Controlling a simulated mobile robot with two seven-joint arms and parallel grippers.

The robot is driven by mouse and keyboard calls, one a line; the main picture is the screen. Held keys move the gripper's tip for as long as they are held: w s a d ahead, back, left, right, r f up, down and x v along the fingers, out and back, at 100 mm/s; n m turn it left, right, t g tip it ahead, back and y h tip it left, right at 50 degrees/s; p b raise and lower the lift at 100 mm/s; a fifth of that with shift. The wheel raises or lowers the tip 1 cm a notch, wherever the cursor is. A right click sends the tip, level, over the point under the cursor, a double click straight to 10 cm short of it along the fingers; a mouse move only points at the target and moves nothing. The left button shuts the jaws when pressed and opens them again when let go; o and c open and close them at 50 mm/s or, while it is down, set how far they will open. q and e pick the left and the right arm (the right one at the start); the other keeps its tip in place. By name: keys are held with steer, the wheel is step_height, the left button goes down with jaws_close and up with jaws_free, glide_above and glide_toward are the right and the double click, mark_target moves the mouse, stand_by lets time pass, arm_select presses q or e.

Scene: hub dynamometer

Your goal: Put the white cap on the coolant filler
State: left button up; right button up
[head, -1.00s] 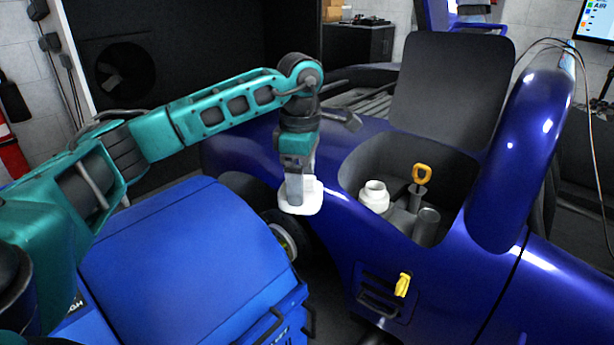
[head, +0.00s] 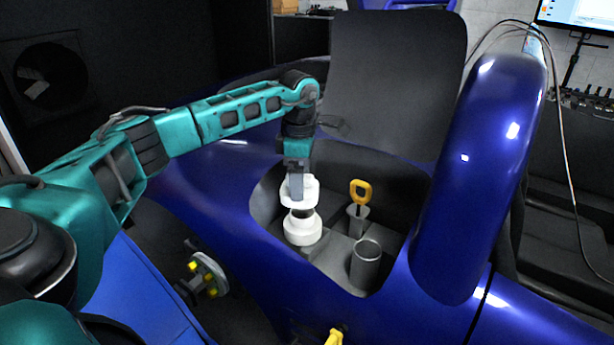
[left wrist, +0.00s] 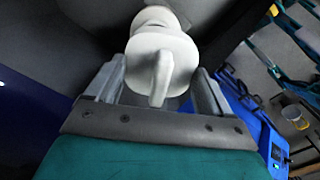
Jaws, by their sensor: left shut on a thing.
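The white cap (head: 301,190) is held in my left gripper (head: 297,188), which points down over the open bay in the blue car body. The white coolant filler (head: 303,228) stands in the bay just below the cap. A small dark gap shows between cap and filler in the head view, so they look apart. In the left wrist view the cap (left wrist: 160,65) sits between the fingers with its upright grip tab, and part of the white filler (left wrist: 157,18) shows beyond it. My right gripper is not in view.
Beside the filler are a yellow-handled dipstick (head: 360,192) and an open grey cylinder (head: 366,262). A raised dark panel (head: 395,80) stands behind the bay. The rounded blue bodywork (head: 480,180) rises on the right.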

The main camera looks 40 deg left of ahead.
arm_select(q)
steer(key=shift+w+a+f, duration=0.1)
steer(key=shift+w+f, duration=0.1)
steer(key=shift+w, duration=0.3)
steer(key=shift+s+f+b, duration=0.1)
steer(key=shift+f+b, duration=0.65)
step_height(320, 180, down, 4)
steer(key=b, duration=0.3)
steer(key=shift+b, duration=0.4)
steer(key=shift+p, duration=0.5)
steer(key=shift+f, duration=0.65)
stand_by(0.4)
